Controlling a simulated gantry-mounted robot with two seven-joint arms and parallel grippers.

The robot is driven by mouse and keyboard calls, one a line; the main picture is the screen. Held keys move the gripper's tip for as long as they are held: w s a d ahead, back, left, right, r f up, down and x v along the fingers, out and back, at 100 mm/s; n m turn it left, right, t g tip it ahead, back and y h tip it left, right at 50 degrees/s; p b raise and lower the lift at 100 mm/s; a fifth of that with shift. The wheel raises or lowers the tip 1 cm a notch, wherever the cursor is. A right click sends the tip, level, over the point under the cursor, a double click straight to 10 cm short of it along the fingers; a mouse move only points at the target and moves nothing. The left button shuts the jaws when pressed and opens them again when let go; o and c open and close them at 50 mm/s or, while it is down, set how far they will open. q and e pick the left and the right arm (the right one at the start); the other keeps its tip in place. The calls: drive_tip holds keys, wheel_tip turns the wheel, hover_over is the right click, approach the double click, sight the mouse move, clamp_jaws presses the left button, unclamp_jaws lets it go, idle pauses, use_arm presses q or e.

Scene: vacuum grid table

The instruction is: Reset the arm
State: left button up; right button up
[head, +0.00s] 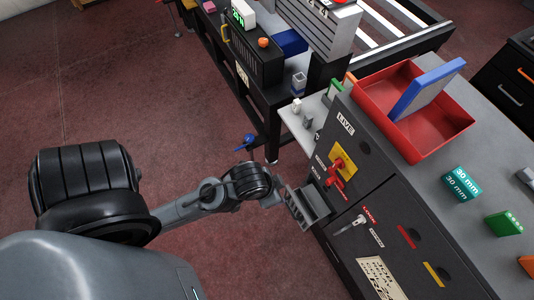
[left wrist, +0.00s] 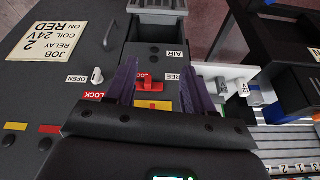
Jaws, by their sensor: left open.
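My left gripper (head: 309,204) is at the dark front panel (head: 375,190) of the workbench in the head view. It is just left of and below a red handle (head: 334,178) on a yellow plate (head: 345,158). In the left wrist view the two fingers of my left gripper (left wrist: 158,82) stand apart. The red handle (left wrist: 151,84) shows between them, with the yellow plate (left wrist: 152,104) behind it. I cannot tell whether a finger touches the handle. Nothing is held. My right gripper is in neither view.
A white lever (left wrist: 97,75) sits beside the handle, marked OPEN and LOCK. A red bin (head: 370,104) holding a blue panel (head: 428,88) stands on the bench top. A dark table (head: 262,108) with equipment is behind. The red floor (head: 100,110) at left is clear.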

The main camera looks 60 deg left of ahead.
use_arm(q)
drive_tip(key=shift+s+a+f+g, duration=0.15)
drive_tip(key=shift+s+f, duration=0.2)
drive_tip(key=shift+s, duration=0.3)
drive_tip(key=shift+s+f+g, duration=0.15)
drive_tip(key=shift+s+f, duration=0.2)
drive_tip(key=shift+s, duration=0.25)
